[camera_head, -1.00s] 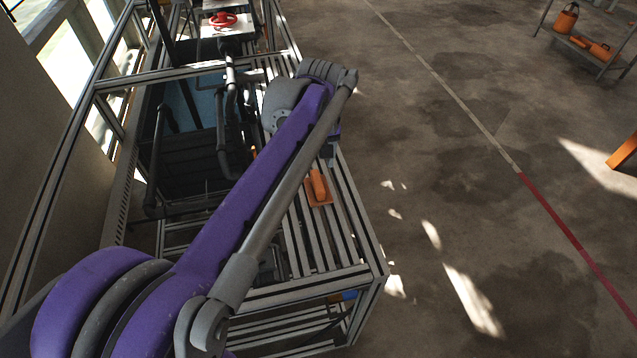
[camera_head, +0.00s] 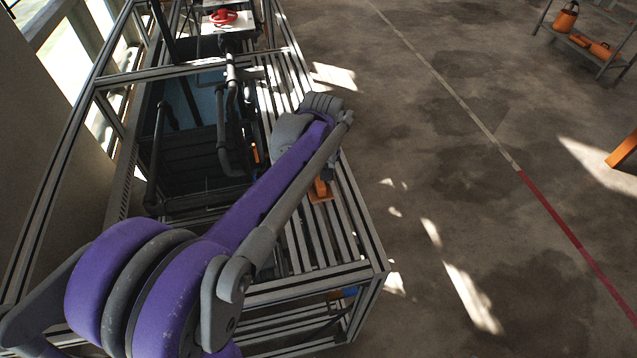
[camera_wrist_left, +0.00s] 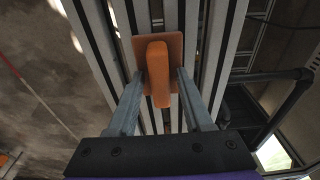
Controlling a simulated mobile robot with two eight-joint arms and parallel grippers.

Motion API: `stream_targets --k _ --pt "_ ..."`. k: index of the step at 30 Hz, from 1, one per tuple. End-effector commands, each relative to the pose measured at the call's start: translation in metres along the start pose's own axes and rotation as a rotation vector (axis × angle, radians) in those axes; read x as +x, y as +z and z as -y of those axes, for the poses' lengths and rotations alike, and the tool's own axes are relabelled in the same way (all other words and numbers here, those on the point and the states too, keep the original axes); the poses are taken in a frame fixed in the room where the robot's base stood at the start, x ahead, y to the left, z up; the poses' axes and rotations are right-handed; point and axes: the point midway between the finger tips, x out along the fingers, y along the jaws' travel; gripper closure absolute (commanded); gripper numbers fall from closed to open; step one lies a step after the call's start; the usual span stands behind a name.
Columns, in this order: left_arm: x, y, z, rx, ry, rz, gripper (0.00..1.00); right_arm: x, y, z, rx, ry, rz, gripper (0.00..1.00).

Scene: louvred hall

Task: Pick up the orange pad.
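The orange pad (camera_head: 321,189) lies on the slatted rack top, partly hidden behind my left arm in the head view. In the left wrist view the orange pad (camera_wrist_left: 158,70) shows as a flat square plate with a long raised grip on it. My left gripper (camera_wrist_left: 159,76) is open, with one finger on each side of the raised grip. Small gaps show between the fingers and the grip, and nothing is held. In the head view my arm hides the left gripper's fingers. My right gripper is in neither view.
The slatted metal rack (camera_head: 355,225) has rails along its edges. Dark pipes (camera_head: 222,130) and an open bay lie to the left of the slats. A red valve wheel (camera_head: 222,17) is at the far end. The floor to the right is clear up to an orange post (camera_head: 622,150).

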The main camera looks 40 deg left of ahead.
Motion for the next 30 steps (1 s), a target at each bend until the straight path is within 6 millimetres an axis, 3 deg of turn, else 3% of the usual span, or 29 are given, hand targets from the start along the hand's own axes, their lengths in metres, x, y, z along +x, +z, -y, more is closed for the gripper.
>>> stream_targets --k 1,8,22,26,30 --pt "0.000 0.000 0.000 0.000 0.000 0.000 0.61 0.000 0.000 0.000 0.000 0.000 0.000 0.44" --pt "0.000 0.000 0.000 0.000 0.000 0.000 1.00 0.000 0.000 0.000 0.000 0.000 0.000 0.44" --pt "-0.005 -0.001 0.000 0.000 0.000 0.000 1.00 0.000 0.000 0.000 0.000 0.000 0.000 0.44" --pt "-0.019 -0.002 0.000 0.000 0.000 0.000 1.00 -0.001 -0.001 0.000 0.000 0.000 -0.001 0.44" --pt "-0.046 -0.005 0.000 -0.001 0.000 0.000 1.00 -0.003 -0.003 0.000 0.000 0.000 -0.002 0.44"
